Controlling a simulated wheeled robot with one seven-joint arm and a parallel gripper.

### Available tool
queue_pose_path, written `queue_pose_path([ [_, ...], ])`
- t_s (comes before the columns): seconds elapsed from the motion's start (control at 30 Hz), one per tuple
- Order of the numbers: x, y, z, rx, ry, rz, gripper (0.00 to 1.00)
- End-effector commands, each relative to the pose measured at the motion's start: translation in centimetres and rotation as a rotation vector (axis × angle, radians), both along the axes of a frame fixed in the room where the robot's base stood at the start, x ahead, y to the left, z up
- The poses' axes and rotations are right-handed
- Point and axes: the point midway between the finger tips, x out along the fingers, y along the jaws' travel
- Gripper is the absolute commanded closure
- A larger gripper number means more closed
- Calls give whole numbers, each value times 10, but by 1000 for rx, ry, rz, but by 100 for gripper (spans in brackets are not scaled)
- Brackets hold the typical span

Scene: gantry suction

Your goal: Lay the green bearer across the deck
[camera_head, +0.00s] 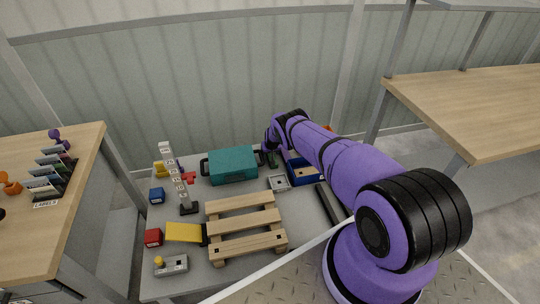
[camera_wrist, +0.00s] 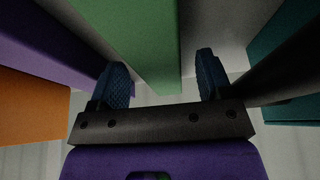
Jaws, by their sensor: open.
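The green bearer (camera_wrist: 150,45) runs between the two blue fingertips of my gripper (camera_wrist: 160,80) in the wrist view, with a gap to each finger. My gripper is open and not holding it. In the head view, a small part of the green bearer (camera_head: 272,159) shows beside the teal case, mostly hidden by my arm. The deck appears to be the slatted wooden pallet (camera_head: 243,222) lying flat on the grey table; no green piece is on it.
A teal case (camera_head: 233,166) stands behind the pallet, close to my gripper. A blue bin (camera_head: 301,170) is right of it.

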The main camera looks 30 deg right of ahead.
Motion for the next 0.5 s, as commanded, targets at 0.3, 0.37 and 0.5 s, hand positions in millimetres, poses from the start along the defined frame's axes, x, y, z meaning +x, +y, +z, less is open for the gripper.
queue_pose_path([
  [0.3,0,0,0,0,0,0,41],
  [0.37,0,0,0,0,0,0,55],
  [0.5,0,0,0,0,0,0,84],
])
